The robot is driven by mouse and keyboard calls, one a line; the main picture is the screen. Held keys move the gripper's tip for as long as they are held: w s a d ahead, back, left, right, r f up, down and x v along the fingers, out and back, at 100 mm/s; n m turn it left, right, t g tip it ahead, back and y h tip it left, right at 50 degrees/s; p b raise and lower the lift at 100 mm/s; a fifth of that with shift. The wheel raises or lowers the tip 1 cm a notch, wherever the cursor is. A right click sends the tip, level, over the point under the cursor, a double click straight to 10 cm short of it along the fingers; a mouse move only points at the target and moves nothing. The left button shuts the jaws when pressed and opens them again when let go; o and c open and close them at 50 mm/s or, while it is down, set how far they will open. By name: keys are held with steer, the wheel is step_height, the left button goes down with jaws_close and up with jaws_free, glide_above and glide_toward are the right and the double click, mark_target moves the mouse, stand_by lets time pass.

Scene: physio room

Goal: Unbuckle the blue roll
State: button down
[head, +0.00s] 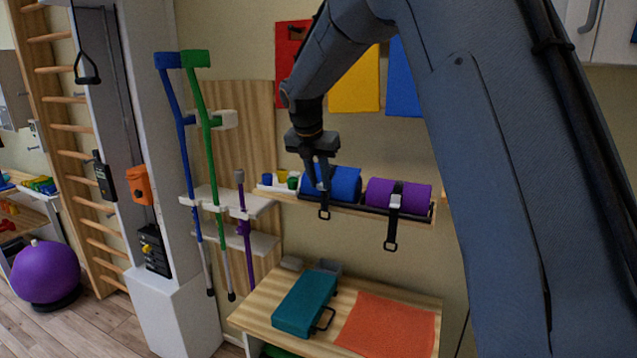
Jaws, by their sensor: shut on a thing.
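The blue roll (345,184) lies on its side on a wall shelf, left of a purple roll (414,194). My gripper (322,186) is at the front left of the blue roll, pointing down. Its jaws are shut on the blue roll's strap. The strap's dark end loop (324,214) hangs below the shelf front. The gripper covers the upper strap and buckle, so I cannot tell whether the buckle is fastened.
The purple roll has a dark strap with a pale buckle (395,201). Small coloured cups (281,178) stand left of the blue roll. Crutches (212,150) lean further left. Below, a table (262,312) holds a teal case (305,303) and an orange mat (388,327).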

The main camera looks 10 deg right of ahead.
steer(key=shift+w+d+r+g+y, duration=0.1)
steer(key=shift+w+r+g+y, duration=0.05)
steer(key=shift+g+y, duration=0.3)
steer(key=shift+w+d+r+g+y, duration=0.15)
steer(key=shift+g+y, duration=0.1)
steer(key=shift+g, duration=0.3)
steer(key=c, duration=1.6)
jaws_free()
steer(key=shift+o, duration=0.2)
steer(key=shift+r, duration=0.1)
step_height(320, 180, up, 8)
steer(key=s+b, duration=0.1)
steer(key=b, duration=0.2)
steer(key=shift+a+f, duration=0.2)
steer(key=shift+a, duration=0.15)
